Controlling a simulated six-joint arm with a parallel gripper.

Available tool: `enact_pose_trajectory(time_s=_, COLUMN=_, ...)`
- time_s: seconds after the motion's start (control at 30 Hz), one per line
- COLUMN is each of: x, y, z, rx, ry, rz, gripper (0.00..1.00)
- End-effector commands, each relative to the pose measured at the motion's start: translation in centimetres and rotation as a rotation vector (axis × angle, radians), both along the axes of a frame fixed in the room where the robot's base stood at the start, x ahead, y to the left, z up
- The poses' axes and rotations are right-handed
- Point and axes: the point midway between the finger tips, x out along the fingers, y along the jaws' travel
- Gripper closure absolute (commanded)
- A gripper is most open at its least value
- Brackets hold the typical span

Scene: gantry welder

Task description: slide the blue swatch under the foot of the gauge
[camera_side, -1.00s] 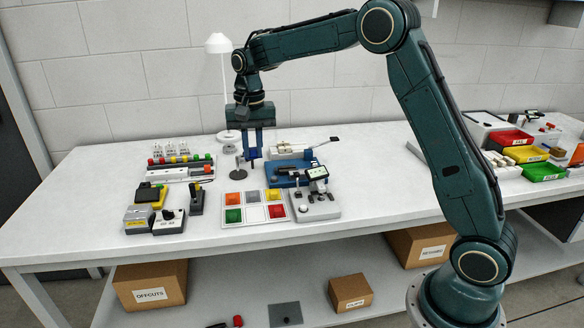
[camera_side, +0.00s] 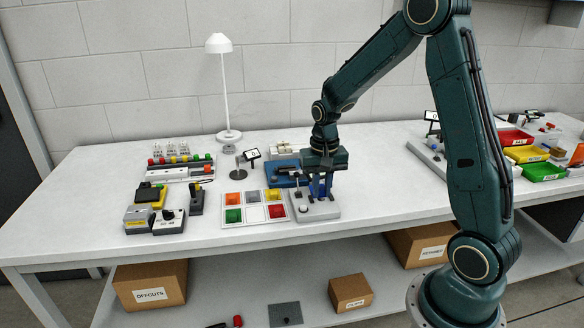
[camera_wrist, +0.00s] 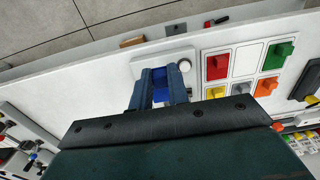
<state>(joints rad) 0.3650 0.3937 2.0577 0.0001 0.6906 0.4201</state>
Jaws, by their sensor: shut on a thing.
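My gripper (camera_side: 320,187) is shut on the bright blue swatch (camera_wrist: 160,73), which shows between the fingers in the wrist view. The fingers point down over the gauge, whose pale grey base (camera_side: 318,213) has a round knob at its front left corner. The base also shows in the wrist view (camera_wrist: 146,64), with the white knob to the right of the fingers. My gripper hides the gauge's upper part and its foot. I cannot tell whether the swatch touches the base.
A white tray (camera_side: 250,221) of coloured swatches lies just left of the gauge, with one empty cell at its front middle. A blue fixture (camera_side: 283,173) stands behind, and a small stand with a screen (camera_side: 252,155) at the back left. The bench in front is clear.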

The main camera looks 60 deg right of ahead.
Motion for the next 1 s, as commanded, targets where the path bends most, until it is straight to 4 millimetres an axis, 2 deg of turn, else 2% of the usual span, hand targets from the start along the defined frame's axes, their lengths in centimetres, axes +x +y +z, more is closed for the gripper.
enact_pose_trajectory(time_s=0.1, x=-1.7, y=-0.3, z=-0.7, rx=0.000, ry=0.000, rz=-0.002, gripper=1.00)
enact_pose_trajectory(time_s=0.3, x=-2.9, y=-0.5, z=-1.3, rx=0.000, ry=0.000, rz=-0.001, gripper=1.00)
enact_pose_trajectory(time_s=0.67, x=-2.9, y=-0.5, z=-1.5, rx=0.000, ry=0.000, rz=0.000, gripper=1.00)
enact_pose_trajectory(time_s=1.0, x=-2.9, y=-0.4, z=-2.6, rx=0.001, ry=0.001, rz=0.000, gripper=1.00)
